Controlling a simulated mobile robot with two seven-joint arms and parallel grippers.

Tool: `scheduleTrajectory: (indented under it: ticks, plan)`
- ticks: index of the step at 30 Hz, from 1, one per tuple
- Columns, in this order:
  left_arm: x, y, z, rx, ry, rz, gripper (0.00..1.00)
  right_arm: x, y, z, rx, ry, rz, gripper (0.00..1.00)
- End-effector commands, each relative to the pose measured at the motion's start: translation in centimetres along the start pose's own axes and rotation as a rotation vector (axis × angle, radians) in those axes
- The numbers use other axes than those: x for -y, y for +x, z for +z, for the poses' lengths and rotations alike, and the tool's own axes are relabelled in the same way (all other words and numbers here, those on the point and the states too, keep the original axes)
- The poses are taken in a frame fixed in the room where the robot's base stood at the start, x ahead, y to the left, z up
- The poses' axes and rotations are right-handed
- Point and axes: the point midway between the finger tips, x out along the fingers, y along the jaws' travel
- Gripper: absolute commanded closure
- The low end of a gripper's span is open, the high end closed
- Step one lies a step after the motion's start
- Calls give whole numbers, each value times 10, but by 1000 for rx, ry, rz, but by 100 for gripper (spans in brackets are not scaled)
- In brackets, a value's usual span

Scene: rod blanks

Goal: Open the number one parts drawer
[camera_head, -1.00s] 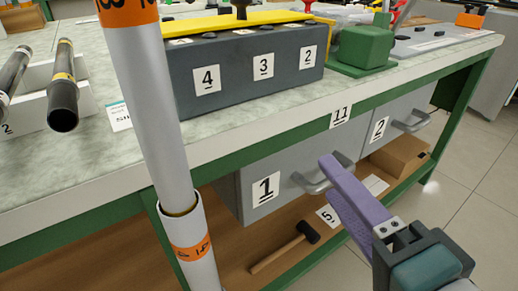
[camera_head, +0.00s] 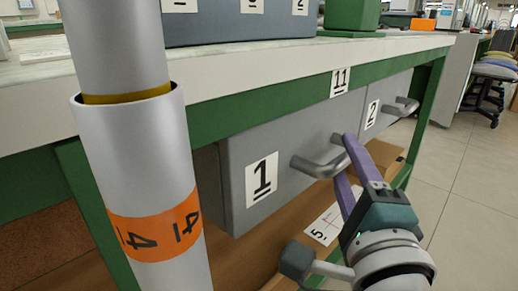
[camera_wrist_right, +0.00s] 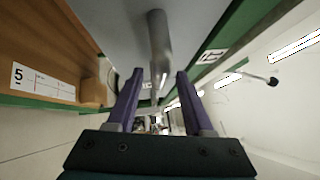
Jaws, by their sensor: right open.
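The number one drawer (camera_head: 235,160) is grey, has a white label marked 1 (camera_head: 262,178) and hangs closed under the bench top. Its grey bar handle (camera_head: 318,164) sticks out at the right of its front. My right gripper (camera_head: 345,157) has purple fingers, which are open at the handle's right end. In the right wrist view, the handle (camera_wrist_right: 159,40) runs down to between the open fingertips of the gripper (camera_wrist_right: 159,75). I cannot tell whether they touch it. My left gripper is not in view.
A second drawer marked 2 (camera_head: 372,113), with its own handle (camera_head: 400,107), sits to the right under the green bench rail (camera_head: 225,115). A lower shelf holds a card marked 5 (camera_head: 325,228) and a cardboard box (camera_head: 384,155). Open floor lies to the right.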

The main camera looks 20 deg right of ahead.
Motion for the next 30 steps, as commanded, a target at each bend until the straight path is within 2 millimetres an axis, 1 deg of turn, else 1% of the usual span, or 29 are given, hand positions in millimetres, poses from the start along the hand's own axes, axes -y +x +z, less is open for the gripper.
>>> scheduleTrajectory:
  ticks: [1,5,12,13,26,27,30]
  plan:
    - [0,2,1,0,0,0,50,-1,6,0,-1,2,-1,48]
    - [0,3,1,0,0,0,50,0,13,0,0,0,0,48]
    - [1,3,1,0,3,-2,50,0,14,0,1,-1,2,48]
    - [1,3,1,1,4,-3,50,0,14,0,1,-1,2,50]
    - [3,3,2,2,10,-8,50,0,14,0,1,-1,1,98]
    - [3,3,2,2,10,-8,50,0,14,0,1,-1,1,100]
    - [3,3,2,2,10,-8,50,0,14,0,1,-1,1,100]
